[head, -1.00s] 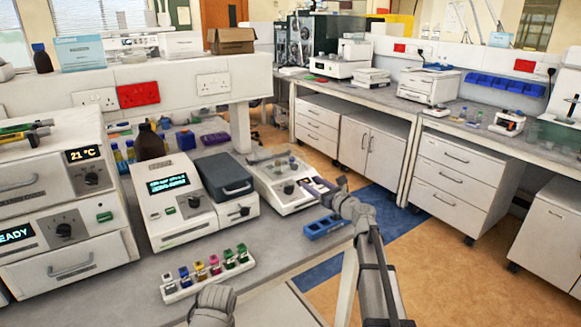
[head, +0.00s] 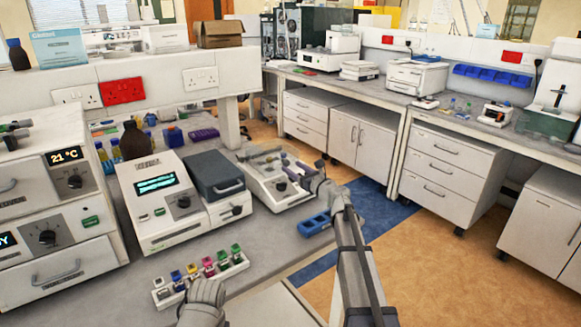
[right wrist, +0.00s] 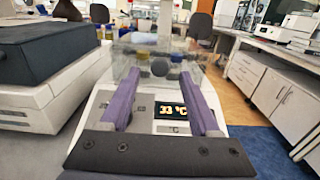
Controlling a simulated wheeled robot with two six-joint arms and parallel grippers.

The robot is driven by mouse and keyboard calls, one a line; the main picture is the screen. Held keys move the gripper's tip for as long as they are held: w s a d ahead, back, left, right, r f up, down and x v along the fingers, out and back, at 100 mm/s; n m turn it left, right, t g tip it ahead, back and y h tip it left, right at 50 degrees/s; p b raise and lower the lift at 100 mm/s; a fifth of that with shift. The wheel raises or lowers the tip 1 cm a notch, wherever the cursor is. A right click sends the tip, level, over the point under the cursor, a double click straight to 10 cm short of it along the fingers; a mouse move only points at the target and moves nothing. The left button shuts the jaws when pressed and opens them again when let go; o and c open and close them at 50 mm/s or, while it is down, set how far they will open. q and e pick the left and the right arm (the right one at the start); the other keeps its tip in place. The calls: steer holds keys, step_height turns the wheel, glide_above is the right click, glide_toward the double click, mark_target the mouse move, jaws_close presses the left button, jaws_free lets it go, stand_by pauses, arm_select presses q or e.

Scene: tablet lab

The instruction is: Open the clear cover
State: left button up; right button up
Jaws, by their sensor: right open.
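The clear cover (head: 262,156) sits down over the top of a white benchtop device (head: 276,196), with small capped bottles showing through it. In the right wrist view the cover (right wrist: 205,75) stands straight ahead, above a panel reading 33 °C. My right gripper (head: 289,164) is at the device's front right, close to the cover. In the right wrist view its purple fingers (right wrist: 160,78) are spread with nothing between them, in front of the cover; I cannot tell if they touch it.
A white device with a dark lid (head: 215,178) stands close on the left. A rack of coloured tubes (head: 198,277) and a blue tray (head: 315,224) are in front. A dark bottle (head: 135,140) stands behind. Bare bench lies between the rack and the devices.

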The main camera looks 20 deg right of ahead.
mark_target(274, 157)
steer(key=x, duration=0.2)
steer(key=shift+w+a, duration=0.1)
steer(key=shift+w, duration=0.15)
jaws_close()
stand_by(0.3)
stand_by(0.9)
